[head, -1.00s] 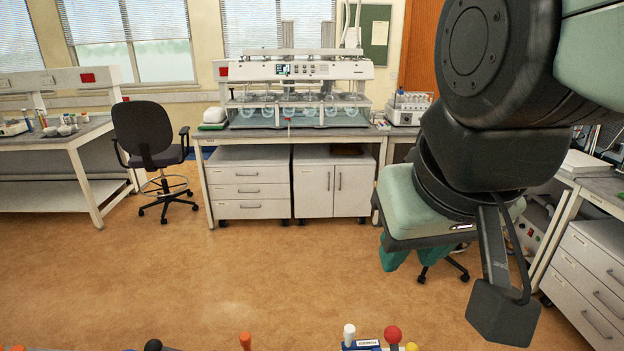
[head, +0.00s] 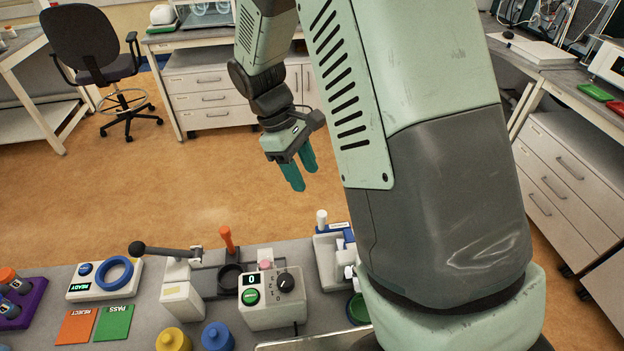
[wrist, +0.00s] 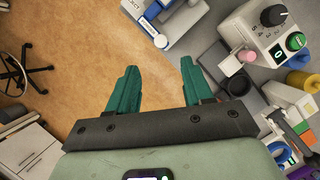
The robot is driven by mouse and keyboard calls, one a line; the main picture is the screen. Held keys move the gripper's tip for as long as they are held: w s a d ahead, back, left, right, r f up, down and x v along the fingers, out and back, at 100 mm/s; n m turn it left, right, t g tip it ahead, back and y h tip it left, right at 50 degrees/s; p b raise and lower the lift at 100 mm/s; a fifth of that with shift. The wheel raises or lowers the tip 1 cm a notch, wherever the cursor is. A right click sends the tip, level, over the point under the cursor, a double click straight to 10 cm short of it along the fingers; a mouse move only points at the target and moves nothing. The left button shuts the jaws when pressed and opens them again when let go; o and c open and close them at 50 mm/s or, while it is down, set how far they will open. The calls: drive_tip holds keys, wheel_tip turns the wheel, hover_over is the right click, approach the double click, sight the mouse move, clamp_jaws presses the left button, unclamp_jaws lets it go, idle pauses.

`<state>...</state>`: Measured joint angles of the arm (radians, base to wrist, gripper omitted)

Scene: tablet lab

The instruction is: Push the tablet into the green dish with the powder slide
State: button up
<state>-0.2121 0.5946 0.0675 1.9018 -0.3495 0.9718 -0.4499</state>
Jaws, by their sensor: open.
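My gripper (head: 305,178) is open and empty, its teal fingers above the floor beyond the bench's far edge. It also shows open in the wrist view (wrist: 159,66). A white and blue device with a white knob (head: 322,218), perhaps the powder slide, stands on the bench, partly hidden by my arm. A blue and white device (wrist: 158,20) shows beyond the fingers in the wrist view. The green dish (head: 357,308) is largely hidden by my arm. A small pink round thing (head: 265,266) sits behind the dial box; I cannot tell if it is the tablet.
On the bench are the dial box (head: 272,302), a black-knobbed lever (head: 138,248), an orange-handled lever (head: 227,238), yellow (head: 173,340) and blue (head: 217,337) knobs, REJECT (head: 76,327) and PASS (head: 113,323) pads and a purple rack (head: 22,306). Open floor lies beyond.

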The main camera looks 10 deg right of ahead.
sight(321, 213)
drive_tip(key=x, duration=1.1)
drive_tip(key=shift+f, duration=0.25)
drive_tip(key=shift+c, duration=0.5)
clamp_jaws()
